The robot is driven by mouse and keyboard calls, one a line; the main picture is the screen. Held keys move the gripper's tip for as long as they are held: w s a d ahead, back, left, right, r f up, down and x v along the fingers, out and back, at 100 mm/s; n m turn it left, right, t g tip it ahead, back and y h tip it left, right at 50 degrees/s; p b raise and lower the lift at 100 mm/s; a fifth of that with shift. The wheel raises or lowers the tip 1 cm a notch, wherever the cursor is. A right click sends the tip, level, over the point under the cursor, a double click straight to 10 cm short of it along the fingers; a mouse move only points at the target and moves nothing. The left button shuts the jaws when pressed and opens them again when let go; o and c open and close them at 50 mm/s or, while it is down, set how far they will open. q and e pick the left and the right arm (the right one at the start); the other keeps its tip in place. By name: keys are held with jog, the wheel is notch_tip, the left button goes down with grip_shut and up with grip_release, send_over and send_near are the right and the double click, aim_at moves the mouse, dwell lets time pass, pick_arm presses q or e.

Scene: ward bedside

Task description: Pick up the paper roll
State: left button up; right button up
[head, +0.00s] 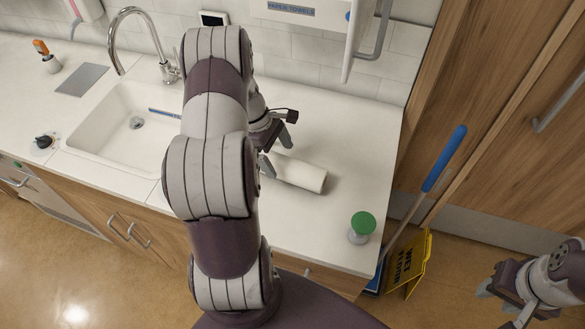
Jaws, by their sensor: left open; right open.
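The white paper roll (302,174) lies on its side on the counter, right of the sink. Its right end faces the front right, and its left end is partly hidden by my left arm and gripper. My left gripper (277,151) is open at the roll's left end, with one finger behind and one close to the roll's near side. I cannot tell whether they touch it. My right gripper (492,297) is open and empty at the lower right, over the floor and far from the roll.
A green-lidded container (361,228) stands near the counter's front right corner. A paper towel dispenser (310,22) hangs on the wall above. The sink (95,125) and faucet (124,12) are at left. A blue-handled mop (444,158) and yellow wet-floor sign (411,264) stand beside the counter.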

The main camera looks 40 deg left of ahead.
aim_at(285, 162)
pick_arm(q)
jog(key=x, duration=0.2)
jog(key=p+x, duration=0.1)
jog(key=x, duration=0.1)
jog(key=p+x, duration=0.1)
jog(key=x, duration=0.1)
jog(key=shift+w+f, duration=0.1)
jog(key=shift+w, duration=0.3)
jog(key=shift+w+d+f, duration=0.1)
jog(key=shift+f, duration=0.25)
jog(key=c, duration=1.2)
jog(key=shift+r, duration=0.1)
